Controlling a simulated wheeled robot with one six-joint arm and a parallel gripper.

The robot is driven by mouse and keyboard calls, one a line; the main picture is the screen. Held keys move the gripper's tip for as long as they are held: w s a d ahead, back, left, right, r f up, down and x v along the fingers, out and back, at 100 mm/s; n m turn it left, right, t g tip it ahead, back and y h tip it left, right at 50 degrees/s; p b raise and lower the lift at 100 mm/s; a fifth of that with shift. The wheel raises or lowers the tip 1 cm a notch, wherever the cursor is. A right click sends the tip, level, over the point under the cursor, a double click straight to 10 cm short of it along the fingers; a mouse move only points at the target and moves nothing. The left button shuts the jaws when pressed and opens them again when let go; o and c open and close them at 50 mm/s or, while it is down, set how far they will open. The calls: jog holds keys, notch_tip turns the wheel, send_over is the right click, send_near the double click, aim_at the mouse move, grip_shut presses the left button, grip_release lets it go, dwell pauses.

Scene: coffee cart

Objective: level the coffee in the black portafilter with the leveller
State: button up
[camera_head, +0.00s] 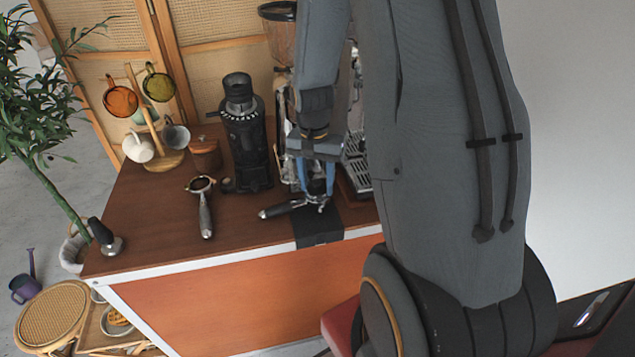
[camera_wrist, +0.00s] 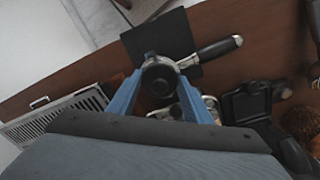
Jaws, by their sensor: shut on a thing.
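The black portafilter rests on a black mat (camera_head: 318,240) near the counter's front edge, its handle (camera_head: 275,211) pointing left. In the wrist view its black, silver-tipped handle (camera_wrist: 220,48) points right, and the mat (camera_wrist: 150,38) lies behind it. My gripper (camera_head: 318,192), with blue fingers, is over the portafilter's head. In the wrist view my gripper (camera_wrist: 160,88) is shut on the leveller (camera_wrist: 160,72), a round dark piece with a metal rim. The leveller covers most of the basket, so the coffee is hidden. I cannot tell whether it touches the basket.
A second portafilter (camera_head: 205,205) lies to the left. A black grinder (camera_head: 243,145), a wooden canister (camera_head: 205,154) and a mug stand (camera_head: 165,157) stand behind. A tamper (camera_head: 105,238) stands at the left corner. A drip grate (camera_head: 357,165) is to the right, partly hidden by my arm.

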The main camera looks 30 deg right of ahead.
jog(key=shift+s, duration=0.1)
dwell(0.6)
jog(key=shift+r, duration=0.95)
jog(key=shift+r, duration=0.25)
jog(key=shift+r, duration=0.3)
jog(key=shift+r, duration=0.1)
jog(key=shift+r, duration=2.4)
